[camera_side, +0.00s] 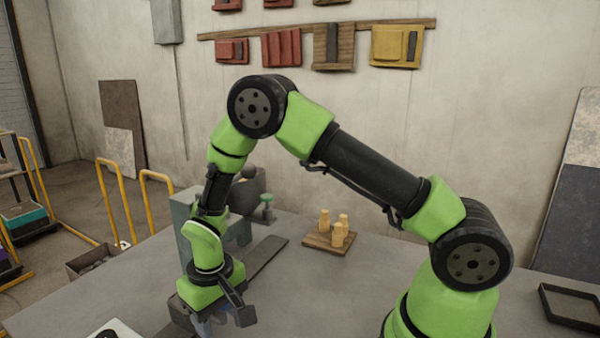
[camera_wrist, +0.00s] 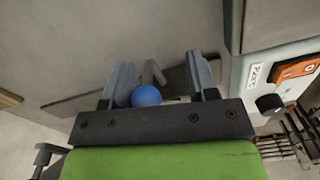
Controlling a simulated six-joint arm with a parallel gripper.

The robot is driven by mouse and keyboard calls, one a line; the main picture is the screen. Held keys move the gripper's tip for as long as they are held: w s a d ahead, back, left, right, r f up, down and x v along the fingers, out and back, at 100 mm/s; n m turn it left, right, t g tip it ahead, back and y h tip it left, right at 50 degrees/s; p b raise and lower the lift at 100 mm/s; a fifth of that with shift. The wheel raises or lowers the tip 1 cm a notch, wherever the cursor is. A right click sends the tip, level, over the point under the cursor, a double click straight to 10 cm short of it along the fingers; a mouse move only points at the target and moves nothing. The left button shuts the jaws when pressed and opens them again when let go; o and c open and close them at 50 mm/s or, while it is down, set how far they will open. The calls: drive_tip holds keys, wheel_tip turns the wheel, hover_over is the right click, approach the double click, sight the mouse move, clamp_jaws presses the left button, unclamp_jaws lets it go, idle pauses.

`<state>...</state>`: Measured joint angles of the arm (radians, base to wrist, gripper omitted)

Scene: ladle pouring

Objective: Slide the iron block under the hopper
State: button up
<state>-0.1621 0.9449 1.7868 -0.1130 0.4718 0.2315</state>
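My gripper (camera_wrist: 160,88) is low over the table, with its two grey-blue fingers apart. A blue ball-shaped knob (camera_wrist: 146,96) shows between the fingers, nearer the left one, with a clear gap to the right one. A bent grey rod (camera_wrist: 155,70) is just beyond it. In the side view the fingertips are mostly hidden by my wrist. A dark hopper-like container (camera_side: 248,184) is on a grey-blue stand (camera_side: 184,210), partly behind my arm. I cannot make out the iron block clearly; my gripper may hide it.
A dark flat strip (camera_side: 266,256) runs along the table from my gripper past the stand. A wooden board (camera_side: 318,243) holds several yellow pegs. A black tray (camera_side: 572,306) lies at right. A panel with an orange switch (camera_wrist: 296,71) stands at right in the wrist view.

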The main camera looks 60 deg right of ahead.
wheel_tip(320, 180, up, 10)
drive_tip(key=r, duration=0.1)
drive_tip(key=s+d+r+m+t+y, duration=0.1)
drive_tip(key=s+r+t, duration=0.4)
drive_tip(key=s+r, duration=0.9)
drive_tip(key=shift+d+r+m+t+y, duration=0.3)
drive_tip(key=shift+d+r+t+y, duration=0.1)
drive_tip(key=shift+d+r, duration=0.45)
drive_tip(key=shift+s+a+r, duration=0.1)
drive_tip(key=shift+s+r, duration=0.05)
drive_tip(key=shift+s, duration=0.05)
